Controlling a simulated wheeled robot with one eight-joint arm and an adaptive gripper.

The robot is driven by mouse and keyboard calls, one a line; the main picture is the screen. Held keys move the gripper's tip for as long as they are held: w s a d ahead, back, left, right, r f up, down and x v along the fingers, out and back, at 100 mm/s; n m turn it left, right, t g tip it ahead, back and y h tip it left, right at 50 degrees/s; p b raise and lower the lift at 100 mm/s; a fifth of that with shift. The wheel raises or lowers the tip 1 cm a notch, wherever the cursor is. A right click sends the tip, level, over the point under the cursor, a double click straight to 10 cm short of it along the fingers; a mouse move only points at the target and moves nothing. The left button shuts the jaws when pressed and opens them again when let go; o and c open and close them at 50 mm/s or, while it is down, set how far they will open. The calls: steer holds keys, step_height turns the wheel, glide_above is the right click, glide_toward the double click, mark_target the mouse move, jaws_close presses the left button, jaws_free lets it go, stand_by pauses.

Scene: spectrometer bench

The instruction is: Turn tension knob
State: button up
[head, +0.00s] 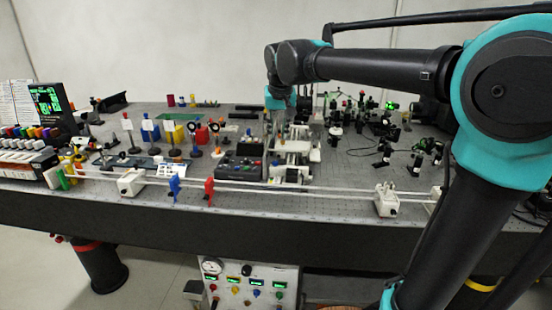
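My arm reaches in from the right, and its end hangs down over the middle of the bench. My gripper (284,124) is just above or in front of a white multi-part apparatus (293,148). Its fingers are small and blend with the apparatus, so I cannot tell whether they are open or touching anything. I cannot pick out the tension knob for certain. Pale rods or bands run along the bench's front edge between a white block (131,182) on the left and a white block with small knobs (387,198) on the right. A red clip (209,190) and a blue clip (175,187) stand along them.
A dark control box with buttons (240,166) stands left of the apparatus. Optical mounts crowd the bench's right side and coloured blocks its left. A panel with a gauge and coloured knobs (249,287) is below the bench (330,212). The front right bench surface is fairly clear.

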mark_target(275, 162)
steer(key=x, duration=1.4)
jaws_close()
